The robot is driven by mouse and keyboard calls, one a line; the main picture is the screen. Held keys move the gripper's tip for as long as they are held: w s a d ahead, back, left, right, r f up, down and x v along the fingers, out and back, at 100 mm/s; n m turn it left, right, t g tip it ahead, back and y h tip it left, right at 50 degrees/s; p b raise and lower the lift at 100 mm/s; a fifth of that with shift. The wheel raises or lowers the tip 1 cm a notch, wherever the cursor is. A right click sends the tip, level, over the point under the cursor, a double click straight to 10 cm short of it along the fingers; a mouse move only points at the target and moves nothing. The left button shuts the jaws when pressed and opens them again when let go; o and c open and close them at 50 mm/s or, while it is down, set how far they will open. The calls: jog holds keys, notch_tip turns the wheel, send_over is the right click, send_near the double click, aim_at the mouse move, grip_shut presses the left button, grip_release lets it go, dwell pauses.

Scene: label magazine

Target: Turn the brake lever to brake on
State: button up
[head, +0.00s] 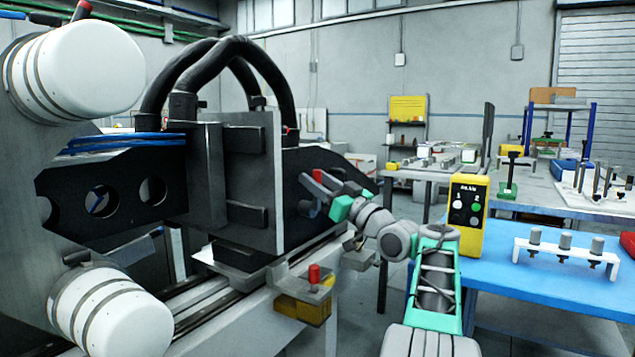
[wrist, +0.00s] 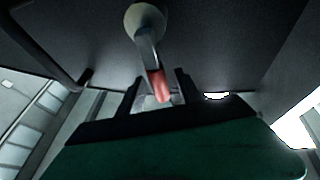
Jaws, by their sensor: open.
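The brake lever shows in the wrist view as a pale round hub with a grey shaft and a red tip (wrist: 158,86). The red tip lies between the two dark fingers of my gripper (wrist: 160,98), which are open; I cannot tell whether either finger touches it. In the head view my gripper (head: 325,188) is at the dark machine side plate, right of the big upright plate. A small red part (head: 318,176), seemingly the lever's tip, shows at the fingers. The lever's hub and any brake marking are hidden or too small to read there.
Two white rolls (head: 85,65) are at the left. A red-knobbed yellow block (head: 302,308) sits on the rail below my gripper. A yellow button box (head: 466,215) stands on the blue table (head: 520,275) at right. Dark machine surfaces surround the lever closely in the wrist view.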

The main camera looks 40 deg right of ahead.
jog(key=shift+s, duration=0.1)
jog(key=v, duration=0.7)
jog(key=shift+s+p, duration=0.3)
jog(key=shift+p, duration=0.05)
jog(key=shift+d+f, duration=0.1)
